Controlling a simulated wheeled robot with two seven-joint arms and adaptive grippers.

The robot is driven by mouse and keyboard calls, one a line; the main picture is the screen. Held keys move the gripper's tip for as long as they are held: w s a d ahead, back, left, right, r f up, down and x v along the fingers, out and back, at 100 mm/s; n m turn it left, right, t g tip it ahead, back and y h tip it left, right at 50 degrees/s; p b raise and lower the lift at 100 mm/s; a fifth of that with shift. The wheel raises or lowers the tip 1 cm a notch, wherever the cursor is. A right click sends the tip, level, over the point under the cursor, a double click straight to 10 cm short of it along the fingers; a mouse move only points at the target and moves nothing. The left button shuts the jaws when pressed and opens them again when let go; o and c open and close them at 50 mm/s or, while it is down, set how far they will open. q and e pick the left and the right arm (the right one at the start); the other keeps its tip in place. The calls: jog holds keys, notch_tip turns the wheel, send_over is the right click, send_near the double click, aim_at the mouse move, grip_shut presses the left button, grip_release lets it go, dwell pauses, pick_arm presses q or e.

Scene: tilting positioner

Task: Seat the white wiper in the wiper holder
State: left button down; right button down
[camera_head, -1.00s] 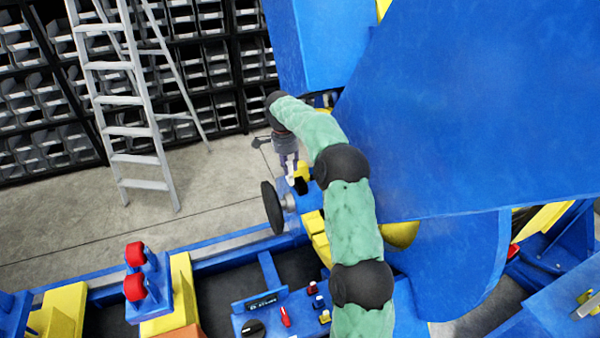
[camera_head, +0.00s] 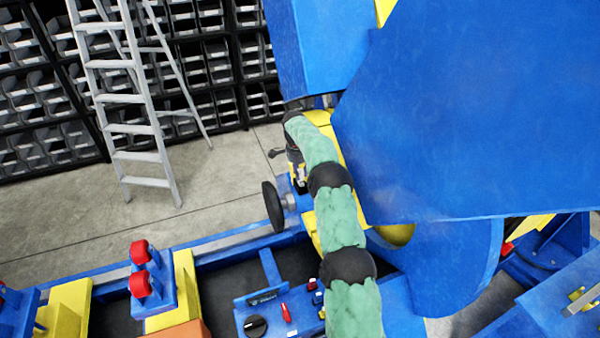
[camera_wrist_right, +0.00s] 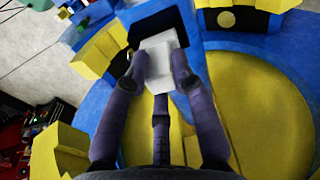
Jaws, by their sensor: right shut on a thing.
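The white wiper (camera_wrist_right: 157,57) is a pale block between the purple-grey fingers of my right gripper (camera_wrist_right: 160,68) in the right wrist view. The fingers are shut on it. A black-edged opening (camera_wrist_right: 140,14) in a blue part lies just beyond the wiper's far end; I cannot tell whether this is the wiper holder or whether the wiper touches it. My left gripper is not in view.
A large blue plate (camera_head: 460,110) of the positioner stands close to the right of my arm. A black handwheel (camera_head: 272,206) is just left of the gripper. A control panel (camera_head: 275,315) and red-capped parts (camera_head: 140,268) are nearer. A ladder (camera_head: 125,100) stands behind on open floor.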

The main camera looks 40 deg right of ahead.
jog(key=shift+f, duration=0.55)
jog(key=shift+f, duration=0.1)
jog(key=c, duration=1)
grip_release()
jog(key=shift+f, duration=0.1)
